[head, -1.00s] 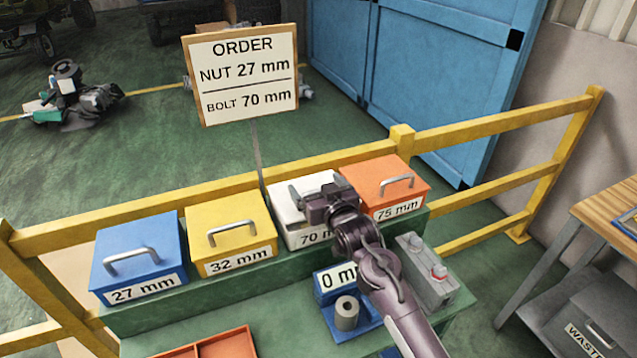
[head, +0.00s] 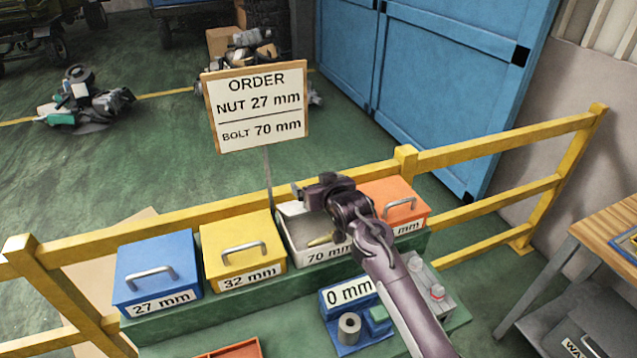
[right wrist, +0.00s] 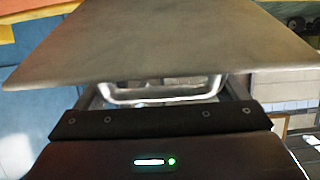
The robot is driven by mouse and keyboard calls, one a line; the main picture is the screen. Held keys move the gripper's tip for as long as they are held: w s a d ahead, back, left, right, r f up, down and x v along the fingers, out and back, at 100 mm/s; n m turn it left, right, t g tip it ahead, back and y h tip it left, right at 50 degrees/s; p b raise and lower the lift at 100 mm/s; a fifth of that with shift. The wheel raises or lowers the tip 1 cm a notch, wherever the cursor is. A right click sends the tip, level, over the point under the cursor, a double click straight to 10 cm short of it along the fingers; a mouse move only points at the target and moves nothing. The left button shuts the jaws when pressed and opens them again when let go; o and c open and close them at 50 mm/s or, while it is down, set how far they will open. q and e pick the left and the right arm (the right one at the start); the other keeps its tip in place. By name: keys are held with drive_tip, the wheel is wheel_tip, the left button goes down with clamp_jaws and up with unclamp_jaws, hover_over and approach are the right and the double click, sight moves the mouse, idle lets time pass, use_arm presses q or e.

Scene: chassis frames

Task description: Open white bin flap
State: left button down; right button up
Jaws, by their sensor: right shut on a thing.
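The white bin (head: 322,256), labelled 70 mm, stands between the yellow and orange bins. Its top is open, and a brass-coloured piece (head: 320,241) shows inside. My right gripper (head: 312,188) is above the bin's back edge, shut on the flap's handle. In the right wrist view the metal handle (right wrist: 160,95) sits at the jaws, and the flap (right wrist: 165,45) appears as a broad grey-white plate beyond it. In the head view my gripper and arm hide much of the flap and part of the bin's right side. My left gripper is not in view.
Closed blue (head: 157,262), yellow (head: 240,243) and orange (head: 400,193) bins share the green shelf. A yellow rail (head: 150,225) runs behind them. The order sign (head: 258,108) stands beyond. A blue 0 mm stand (head: 349,296) and a grey box (head: 432,285) are in front.

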drive_tip(key=o, duration=1)
drive_tip(key=shift+f, duration=0.1)
drive_tip(key=shift+o, duration=0.3)
drive_tip(key=shift+w+f, duration=0.1)
drive_tip(key=shift+w, duration=0.05)
drive_tip(key=shift+d, duration=0.1)
drive_tip(key=b+v, duration=0.2)
drive_tip(key=v, duration=0.4)
drive_tip(key=shift+b+v, duration=0.35)
drive_tip(key=shift+v, duration=0.55)
drive_tip(key=shift+w, duration=0.1)
drive_tip(key=shift+c, duration=0.4)
